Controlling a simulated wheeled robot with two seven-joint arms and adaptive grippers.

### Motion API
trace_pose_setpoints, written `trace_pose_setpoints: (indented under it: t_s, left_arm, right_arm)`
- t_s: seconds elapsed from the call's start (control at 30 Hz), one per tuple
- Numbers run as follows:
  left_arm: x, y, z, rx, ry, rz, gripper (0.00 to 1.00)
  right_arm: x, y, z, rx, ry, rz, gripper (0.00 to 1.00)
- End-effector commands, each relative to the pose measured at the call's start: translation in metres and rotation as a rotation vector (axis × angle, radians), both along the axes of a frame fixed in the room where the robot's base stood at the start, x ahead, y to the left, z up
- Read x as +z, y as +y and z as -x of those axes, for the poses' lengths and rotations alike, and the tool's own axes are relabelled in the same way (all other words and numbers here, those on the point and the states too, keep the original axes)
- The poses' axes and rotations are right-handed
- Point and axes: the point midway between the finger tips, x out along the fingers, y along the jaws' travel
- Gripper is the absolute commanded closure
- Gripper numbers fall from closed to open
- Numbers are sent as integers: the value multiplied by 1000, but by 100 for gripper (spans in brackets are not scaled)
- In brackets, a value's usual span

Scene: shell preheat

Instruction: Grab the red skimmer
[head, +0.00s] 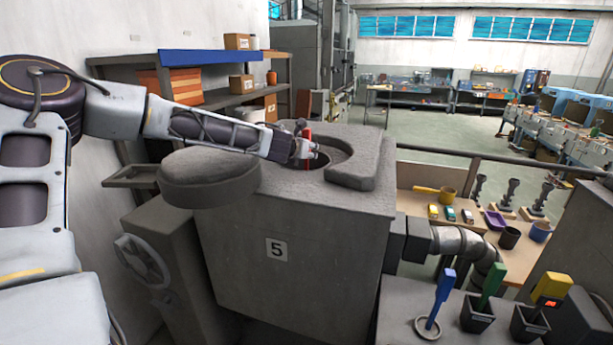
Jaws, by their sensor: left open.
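A narrow upright red piece, apparently the handle of the red skimmer (308,133), shows at the opening in the top of the grey furnace (285,245) marked 5. Its lower end is hidden inside the opening or behind my gripper. My left arm reaches in from the left over the round lid. My left gripper (304,149) is open, right at the red piece. I cannot tell whether the fingers touch it or stand around it. My right gripper is out of view.
The round furnace lid (210,178) is swung aside to the left, under my left arm. A raised curved rim (360,165) bounds the opening on the right. Blue (441,297), green (490,285) and yellow (551,288) handled tools stand at the lower right. A wooden table (411,178) holds cups and small items.

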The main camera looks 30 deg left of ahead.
Motion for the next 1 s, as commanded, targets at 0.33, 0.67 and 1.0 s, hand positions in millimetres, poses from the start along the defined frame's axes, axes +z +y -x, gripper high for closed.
trace_pose_setpoints:
  t_s: [0.33,0.67,1.0]
  left_arm:
    - [-1,1,-1,0,1,0,50]
    - [-8,7,-13,0,2,1,50]
    - [-16,15,-29,0,2,0,50]
  right_arm:
    - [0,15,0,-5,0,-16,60]
    - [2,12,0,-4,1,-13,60]
    - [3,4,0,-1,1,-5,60]
